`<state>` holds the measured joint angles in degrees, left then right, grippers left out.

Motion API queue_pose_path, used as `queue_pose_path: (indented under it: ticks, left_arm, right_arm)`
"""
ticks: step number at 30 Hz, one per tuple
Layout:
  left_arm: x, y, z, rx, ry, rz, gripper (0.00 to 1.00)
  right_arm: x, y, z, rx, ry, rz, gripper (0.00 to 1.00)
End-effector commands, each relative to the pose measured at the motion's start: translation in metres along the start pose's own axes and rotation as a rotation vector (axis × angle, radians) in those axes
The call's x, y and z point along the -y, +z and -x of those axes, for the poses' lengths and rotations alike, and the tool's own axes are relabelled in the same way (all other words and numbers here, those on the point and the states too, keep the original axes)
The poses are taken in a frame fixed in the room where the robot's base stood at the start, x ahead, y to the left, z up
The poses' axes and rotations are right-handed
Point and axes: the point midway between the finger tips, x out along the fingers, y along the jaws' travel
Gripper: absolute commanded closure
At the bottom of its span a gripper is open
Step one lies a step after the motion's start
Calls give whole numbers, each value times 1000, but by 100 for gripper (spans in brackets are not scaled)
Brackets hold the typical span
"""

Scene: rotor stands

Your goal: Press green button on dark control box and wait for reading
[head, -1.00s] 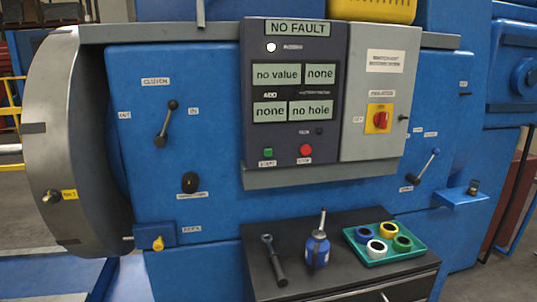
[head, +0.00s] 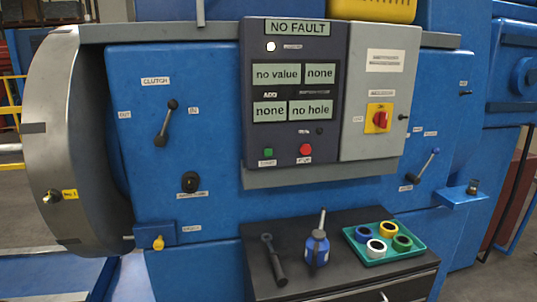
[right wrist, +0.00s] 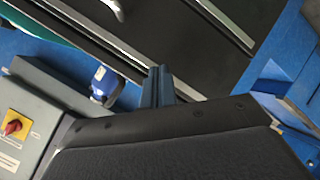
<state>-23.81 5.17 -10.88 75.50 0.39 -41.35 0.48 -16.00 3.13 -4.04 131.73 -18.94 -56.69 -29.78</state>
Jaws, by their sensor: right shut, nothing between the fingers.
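The dark control box (head: 295,95) is mounted on the blue machine. Its green button (head: 268,153) sits at the lower left of the panel, with a red button (head: 305,150) to its right. The display on top reads "NO FAULT". The readout fields show "no value", "none", "none" and "no hole". A white lamp (head: 271,46) shows near the top left. My right gripper (right wrist: 158,75) is shut and empty in the right wrist view; the dark control box cannot be made out there. Neither gripper shows in the head view, and nothing touches the green button.
A grey box with a red-and-yellow switch (head: 379,118) adjoins the control box on the right. Below, a dark cabinet top (head: 335,228) holds a wrench-like tool (head: 273,260), a blue bottle (head: 317,248) and a green tray (head: 412,251) of coloured rings. Levers (head: 166,125) stick out from the machine.

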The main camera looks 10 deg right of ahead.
Motion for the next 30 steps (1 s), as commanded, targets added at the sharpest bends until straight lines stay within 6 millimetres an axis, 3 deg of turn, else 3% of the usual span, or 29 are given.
queue_pose_path:
  ticks: [6,15,24,30]
  left_arm:
    - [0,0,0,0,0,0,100]
    - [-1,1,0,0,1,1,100]
    - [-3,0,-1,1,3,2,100]
    - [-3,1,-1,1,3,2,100]
  right_arm:
    - [-59,-53,-22,-115,212,191,100]
    - [-138,-133,-37,-222,545,499,100]
    - [-211,-227,-30,-256,941,868,100]
    - [-244,-286,-16,-233,1196,1098,100]
